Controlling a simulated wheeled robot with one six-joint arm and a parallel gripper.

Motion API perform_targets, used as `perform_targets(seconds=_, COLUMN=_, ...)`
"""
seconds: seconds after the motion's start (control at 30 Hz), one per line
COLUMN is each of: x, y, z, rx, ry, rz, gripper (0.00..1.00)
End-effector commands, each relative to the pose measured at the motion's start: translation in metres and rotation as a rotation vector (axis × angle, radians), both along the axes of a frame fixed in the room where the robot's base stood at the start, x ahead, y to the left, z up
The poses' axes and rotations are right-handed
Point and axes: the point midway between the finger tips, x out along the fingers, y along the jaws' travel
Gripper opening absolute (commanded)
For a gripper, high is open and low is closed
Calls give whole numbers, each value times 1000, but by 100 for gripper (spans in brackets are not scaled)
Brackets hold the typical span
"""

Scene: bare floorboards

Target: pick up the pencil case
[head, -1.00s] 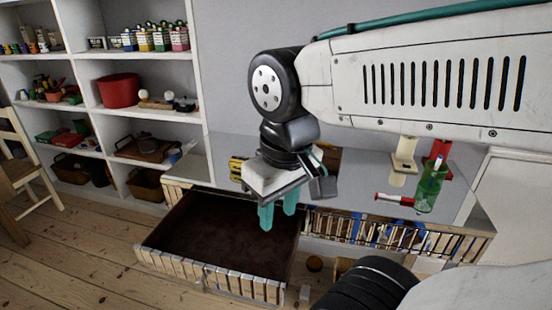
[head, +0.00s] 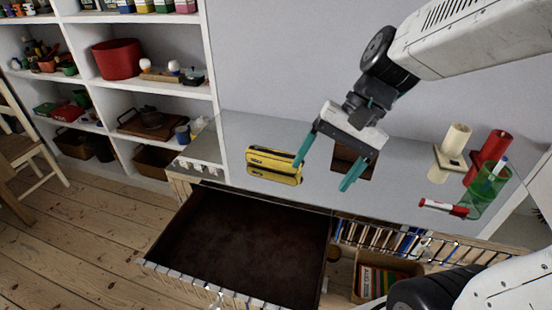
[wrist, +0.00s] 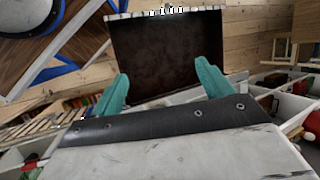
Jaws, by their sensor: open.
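The yellow pencil case (head: 273,160) with dark markings lies at the left part of the grey cabinet top (head: 225,150). It seems to be mirrored in the shiny surface below it. My gripper (head: 325,172) is open and empty, with its teal fingers spread wide. In the head view it hangs just right of the pencil case, its left finger close to the case's right end; I cannot tell if they touch. In the wrist view my gripper (wrist: 160,88) faces the open drawer, and the pencil case does not show there.
An open, empty brown drawer (head: 240,245) juts out below the cabinet top; it also shows in the wrist view (wrist: 165,55). A brown square item (head: 352,162) lies behind my gripper. Red (head: 488,155) and green (head: 487,190) cups and a marker (head: 443,208) stand or lie at right.

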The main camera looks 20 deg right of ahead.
Motion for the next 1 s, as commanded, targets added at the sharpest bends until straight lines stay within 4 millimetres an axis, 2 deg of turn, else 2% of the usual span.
perform_targets(seconds=0.03, x=17, y=2, z=-9, rx=63, ry=51, rz=-76, gripper=79)
perform_targets(seconds=0.13, x=53, y=5, z=-24, rx=193, ry=135, rz=-238, gripper=79)
perform_targets(seconds=0.27, x=103, y=0, z=-49, rx=355, ry=243, rz=-463, gripper=79)
perform_targets(seconds=0.4, x=154, y=-19, z=-86, rx=516, ry=355, rz=-720, gripper=79)
perform_targets(seconds=0.6, x=212, y=-60, z=-151, rx=707, ry=491, rz=-1075, gripper=79)
perform_targets(seconds=0.8, x=238, y=-93, z=-199, rx=814, ry=566, rz=-1300, gripper=79)
perform_targets(seconds=0.9, x=243, y=-100, z=-210, rx=836, ry=579, rz=-1349, gripper=79)
perform_targets(seconds=1.0, x=249, y=-97, z=-216, rx=842, ry=584, rz=-1364, gripper=79)
